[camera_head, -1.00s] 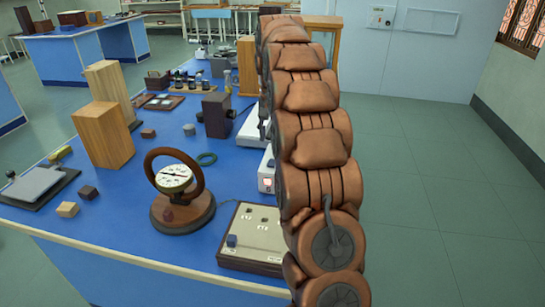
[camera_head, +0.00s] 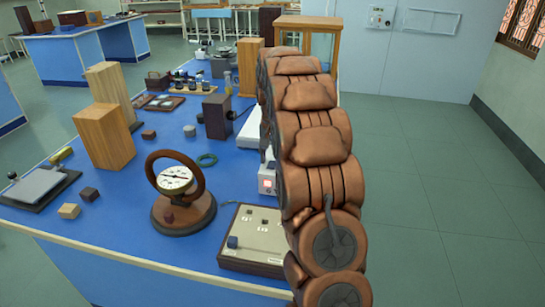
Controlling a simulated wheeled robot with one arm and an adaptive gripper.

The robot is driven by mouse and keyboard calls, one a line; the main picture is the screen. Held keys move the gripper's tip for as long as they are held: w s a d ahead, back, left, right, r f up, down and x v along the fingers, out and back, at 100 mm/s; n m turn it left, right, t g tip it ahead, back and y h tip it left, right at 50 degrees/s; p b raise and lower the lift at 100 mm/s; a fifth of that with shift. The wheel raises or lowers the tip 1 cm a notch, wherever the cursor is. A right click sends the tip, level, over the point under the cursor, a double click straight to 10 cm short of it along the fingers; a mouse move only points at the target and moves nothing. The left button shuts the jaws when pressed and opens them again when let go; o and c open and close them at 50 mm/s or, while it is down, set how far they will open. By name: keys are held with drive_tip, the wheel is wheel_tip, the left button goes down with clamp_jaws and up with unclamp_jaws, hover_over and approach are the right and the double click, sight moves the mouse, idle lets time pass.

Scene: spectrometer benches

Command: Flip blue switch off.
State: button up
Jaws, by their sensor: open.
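A beige control panel in a dark wooden case (camera_head: 262,231) lies near the front edge of the blue bench. The blue switch (camera_head: 233,242) stands up at the panel's front left corner. Its exact lever position is too small to tell. Several small dark fittings sit farther back on the panel. My copper-coloured arm rises just right of the panel and covers its right edge. My gripper cannot be made out; the arm's links hide that area.
A round dial gauge with a brown ring (camera_head: 178,186) stands left of the panel. A small white box with a red light (camera_head: 267,178) is behind it, beside my arm. Wooden blocks (camera_head: 103,137) stand farther left. Open floor (camera_head: 430,200) lies to the right.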

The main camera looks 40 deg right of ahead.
drive_tip(key=shift+c, duration=0.3)
clamp_jaws()
drive_tip(key=shift+f+b, duration=0.1)
drive_tip(key=shift+b, duration=0.5)
drive_tip(key=shift+s+a+t+h+b, duration=0.2)
drive_tip(key=shift+t+h+b, duration=0.55)
drive_tip(key=shift+b, duration=0.4)
drive_tip(key=shift+a+r+t+h+b, duration=0.1)
drive_tip(key=shift+r+t+h+b, duration=0.1)
drive_tip(key=shift+t+h+b, duration=0.3)
drive_tip(key=shift+o, duration=0.3)
unclamp_jaws()
